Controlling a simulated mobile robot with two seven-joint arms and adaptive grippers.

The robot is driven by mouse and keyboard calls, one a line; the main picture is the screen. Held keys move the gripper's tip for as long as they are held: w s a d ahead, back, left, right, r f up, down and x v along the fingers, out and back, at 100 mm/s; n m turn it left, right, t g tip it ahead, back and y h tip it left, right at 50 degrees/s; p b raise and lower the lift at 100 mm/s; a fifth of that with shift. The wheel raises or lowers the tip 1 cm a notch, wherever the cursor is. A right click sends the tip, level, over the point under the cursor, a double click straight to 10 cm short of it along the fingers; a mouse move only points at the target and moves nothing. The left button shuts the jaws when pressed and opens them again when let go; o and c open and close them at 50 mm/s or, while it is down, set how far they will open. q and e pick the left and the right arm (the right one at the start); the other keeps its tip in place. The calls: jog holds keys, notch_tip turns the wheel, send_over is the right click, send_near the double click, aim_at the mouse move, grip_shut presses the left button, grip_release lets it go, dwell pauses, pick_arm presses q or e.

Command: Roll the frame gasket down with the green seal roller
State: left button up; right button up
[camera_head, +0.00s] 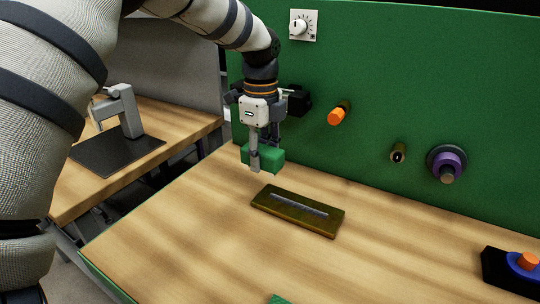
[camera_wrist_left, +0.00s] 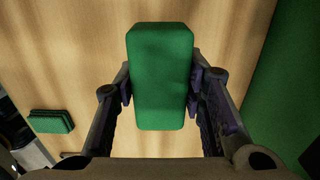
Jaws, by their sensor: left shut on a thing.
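My left gripper (camera_head: 264,152) is shut on a green block-shaped piece (camera_head: 266,161), which I take to be the green seal roller. It holds the piece above the table, at the far left end of the plate. In the left wrist view the green roller (camera_wrist_left: 160,75) sits between the two fingers, with wood below it. A flat olive-brown plate (camera_head: 265,205) lies on the table with a thin grey strip (camera_head: 300,205) along its middle, seemingly the frame gasket. The roller looks apart from the plate. My right gripper is out of view.
A green wall panel (camera_head: 390,70) stands behind, with an orange-tipped peg (camera_head: 339,113), a brass fitting (camera_head: 398,153), a purple knob (camera_head: 447,164) and a dial (camera_head: 303,25). A black-based blue and orange button (camera_head: 525,265) is at right.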

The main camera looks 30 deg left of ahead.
pick_arm(q)
jog(key=f, duration=0.6)
jog(key=shift+d, duration=0.25)
jog(key=d, duration=1)
jog(key=w+d, duration=0.1)
jog(key=d, duration=0.5)
jog(key=shift+r, duration=0.2)
jog(key=shift+d+r, duration=0.1)
jog(key=shift+d, duration=0.6)
jog(key=shift+f, duration=0.2)
jog(key=shift+f, duration=0.6)
jog(key=shift+f, duration=0.1)
jog(key=shift+a, duration=0.15)
